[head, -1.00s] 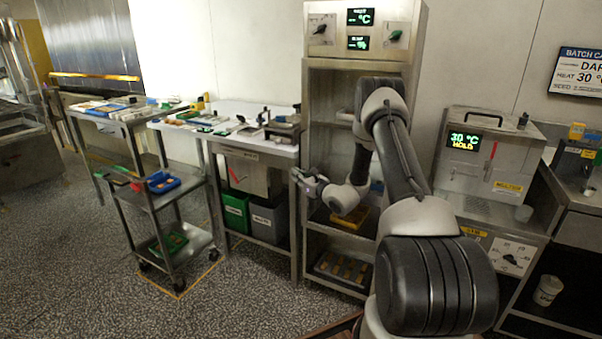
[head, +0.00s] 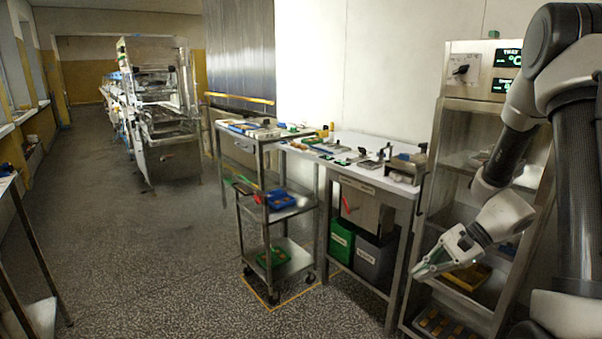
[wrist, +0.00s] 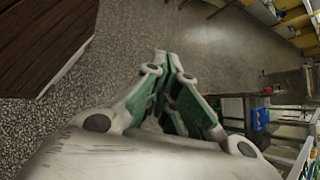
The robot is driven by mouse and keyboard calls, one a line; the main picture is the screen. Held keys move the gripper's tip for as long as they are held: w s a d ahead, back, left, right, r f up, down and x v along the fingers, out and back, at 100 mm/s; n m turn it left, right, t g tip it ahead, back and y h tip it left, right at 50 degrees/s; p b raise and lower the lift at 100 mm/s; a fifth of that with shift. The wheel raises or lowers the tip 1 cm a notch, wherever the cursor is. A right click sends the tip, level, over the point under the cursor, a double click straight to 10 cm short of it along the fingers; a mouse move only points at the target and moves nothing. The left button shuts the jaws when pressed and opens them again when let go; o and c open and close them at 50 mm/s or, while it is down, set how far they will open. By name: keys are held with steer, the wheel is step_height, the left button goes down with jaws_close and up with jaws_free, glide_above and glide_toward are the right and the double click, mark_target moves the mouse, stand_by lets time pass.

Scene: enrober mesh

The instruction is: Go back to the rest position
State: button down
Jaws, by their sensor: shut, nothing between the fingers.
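My gripper (head: 437,268) is at the right of the head view, in front of the steel rack's lower shelves. Its fingers point left and are together, with nothing between them. In the wrist view my gripper (wrist: 172,60) shows its green-padded fingers closed to a point over bare speckled floor. It touches no object that I can see. My arm is folded at the right edge of the head view.
A steel trolley (head: 264,215) with blue and green trays stands left of the worktable (head: 375,182). Green and grey bins (head: 342,243) sit under the table. The steel rack (head: 437,135) is close behind my arm. Open floor (head: 150,260) lies to the left.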

steer(key=s+d+r+n+t+h, duration=0.1)
steer(key=s+d+r+n+h, duration=0.1)
steer(key=r, duration=0.5)
steer(key=s+d+r+n+t+h, duration=0.1)
steer(key=s+r+n+h, duration=0.3)
steer(key=s, duration=0.5)
steer(key=s+d+r+n+t+h, duration=0.2)
steer(key=s+r+n, duration=0.4)
steer(key=r, duration=0.5)
steer(key=shift+d+n+h, duration=0.4)
steer(key=shift+d+h, duration=0.4)
steer(key=shift+d, duration=0.1)
